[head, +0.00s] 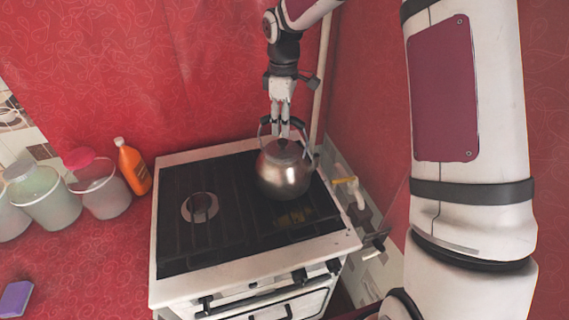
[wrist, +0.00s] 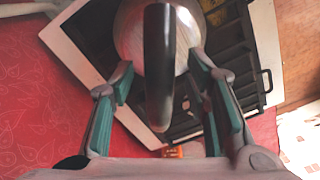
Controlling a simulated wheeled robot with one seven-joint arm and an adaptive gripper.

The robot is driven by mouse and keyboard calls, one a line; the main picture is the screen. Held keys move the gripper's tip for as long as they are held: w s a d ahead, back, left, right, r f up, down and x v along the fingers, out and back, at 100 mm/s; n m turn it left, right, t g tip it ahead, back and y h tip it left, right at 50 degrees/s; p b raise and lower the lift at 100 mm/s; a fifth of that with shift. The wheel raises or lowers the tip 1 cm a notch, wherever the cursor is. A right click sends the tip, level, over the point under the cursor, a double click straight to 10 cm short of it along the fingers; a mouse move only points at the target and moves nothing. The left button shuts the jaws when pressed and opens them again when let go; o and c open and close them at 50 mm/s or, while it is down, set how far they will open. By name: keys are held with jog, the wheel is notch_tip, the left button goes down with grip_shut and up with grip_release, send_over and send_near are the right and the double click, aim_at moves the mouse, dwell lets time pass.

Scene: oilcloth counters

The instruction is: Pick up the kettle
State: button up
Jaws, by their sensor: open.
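A shiny metal kettle (head: 284,172) with a dark lid knob and an arched dark handle stands upright on the right side of the stove top (head: 190,170). My gripper (head: 281,130) points down just above the kettle, at its handle. In the wrist view the kettle body (wrist: 190,40) is at the top and its dark handle (wrist: 159,75) runs between my open fingers (wrist: 160,115). The fingers stand apart on either side of the handle, with a gap visible on both sides. The kettle's underside and part of the handle are hidden.
Left of the stove stand an orange bottle (head: 132,168) and several translucent tubs, one with a pink lid (head: 78,158). A purple sponge-like block (head: 15,299) lies at lower left. A yellow-handled tap-like fitting (head: 352,190) is right of the stove. The stove's left burner (head: 199,207) is bare.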

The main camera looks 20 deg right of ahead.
grip_shut()
